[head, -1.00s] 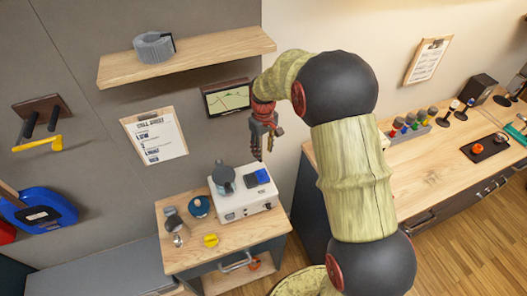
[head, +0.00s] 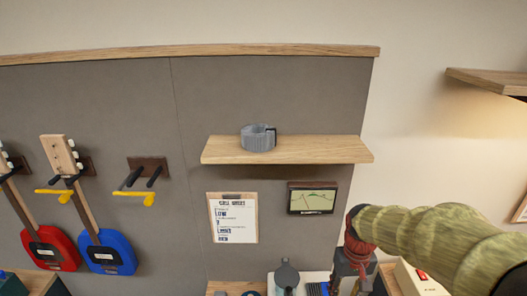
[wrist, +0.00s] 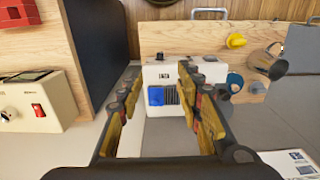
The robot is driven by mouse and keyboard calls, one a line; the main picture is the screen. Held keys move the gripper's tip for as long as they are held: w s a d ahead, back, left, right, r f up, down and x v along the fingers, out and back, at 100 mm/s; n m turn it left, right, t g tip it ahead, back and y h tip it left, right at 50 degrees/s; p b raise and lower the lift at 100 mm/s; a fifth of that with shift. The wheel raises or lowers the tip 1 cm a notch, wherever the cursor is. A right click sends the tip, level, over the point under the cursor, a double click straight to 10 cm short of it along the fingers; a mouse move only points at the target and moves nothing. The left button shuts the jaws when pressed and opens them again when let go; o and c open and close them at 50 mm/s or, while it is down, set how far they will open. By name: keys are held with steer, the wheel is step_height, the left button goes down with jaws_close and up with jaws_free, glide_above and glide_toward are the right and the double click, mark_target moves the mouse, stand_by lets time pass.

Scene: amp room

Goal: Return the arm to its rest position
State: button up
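My arm (head: 430,237) reaches in from the lower right of the head view, green and wood-like with a red wrist joint. My gripper (head: 350,284) hangs at the bottom edge of that view, its fingertips cut off or hard to see. In the wrist view my gripper (wrist: 160,95) has its two yellow-brown fingers spread apart with nothing between them. Beyond the gap is a white device (wrist: 163,75) with a blue patch, apart from the fingers.
A wall shelf (head: 290,150) holds a grey coil (head: 257,138). A small screen (head: 312,199) hangs near my wrist, beside a clipboard (head: 232,218). Red (head: 50,248) and blue (head: 106,252) guitars hang left. A cream box (wrist: 35,100) stands left in the wrist view.

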steer(key=s+a+r+t+b, duration=0.1)
steer(key=s+r+t+b, duration=0.1)
steer(key=s+b, duration=0.3)
steer(key=s+a+r+t+b, duration=0.2)
steer(key=s+t+b, duration=0.1)
steer(key=s, duration=0.8)
steer(key=shift+r+t+b, duration=0.3)
steer(key=shift+r+b, duration=0.05)
steer(key=shift+b, duration=0.55)
steer(key=shift+o, duration=0.3)
steer(key=shift+w+a, duration=0.1)
steer(key=shift+w, duration=0.05)
stand_by(1.1)
